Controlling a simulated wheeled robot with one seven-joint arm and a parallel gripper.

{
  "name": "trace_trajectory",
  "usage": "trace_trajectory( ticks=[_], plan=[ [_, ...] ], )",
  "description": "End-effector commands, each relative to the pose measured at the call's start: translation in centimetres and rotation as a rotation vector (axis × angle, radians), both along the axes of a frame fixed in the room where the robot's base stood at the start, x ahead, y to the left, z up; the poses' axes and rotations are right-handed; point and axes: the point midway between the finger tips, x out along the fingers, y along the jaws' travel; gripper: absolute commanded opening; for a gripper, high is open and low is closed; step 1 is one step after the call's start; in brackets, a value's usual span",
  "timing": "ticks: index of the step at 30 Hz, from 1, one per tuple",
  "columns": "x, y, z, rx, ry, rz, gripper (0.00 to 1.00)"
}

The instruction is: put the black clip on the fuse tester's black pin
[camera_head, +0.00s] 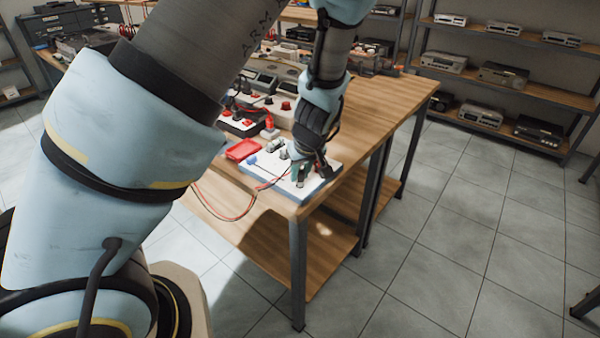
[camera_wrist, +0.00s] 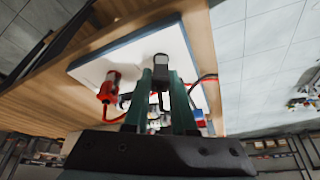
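The fuse tester is a white-topped board with a dark edge (camera_head: 263,172) near the table's front corner. Its white top (camera_wrist: 92,70) also shows in the wrist view. My gripper (camera_head: 304,176) is low over the board's right part. In the wrist view the gripper's dark green fingers (camera_wrist: 161,82) stand on both sides of the black clip (camera_wrist: 160,66) and appear closed on it. A red clip (camera_wrist: 109,86) is on the board, left of the fingers and apart from them. The black pin cannot be made out; the clip and fingers hide the spot beneath them.
A red tray (camera_head: 243,150) lies at the board's left edge. Red and black leads (camera_head: 228,217) hang over the table's front edge. Instruments (camera_head: 243,123) stand behind. The wooden tabletop (camera_head: 385,98) is bare to the right.

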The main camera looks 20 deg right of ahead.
Motion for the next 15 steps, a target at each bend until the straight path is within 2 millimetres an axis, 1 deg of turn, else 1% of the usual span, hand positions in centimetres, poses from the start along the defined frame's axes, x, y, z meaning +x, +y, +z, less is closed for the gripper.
trace_trajectory(
  ticks=[1,9,15],
  plan=[
    [0.01,-0.01,0.01,0.0,0.0,0.0,0.29],
    [0.01,-0.01,0.01,0.0,0.0,0.0,0.59],
    [0.0,-0.01,0.01,0.0,0.0,0.0,0.59]
  ],
)
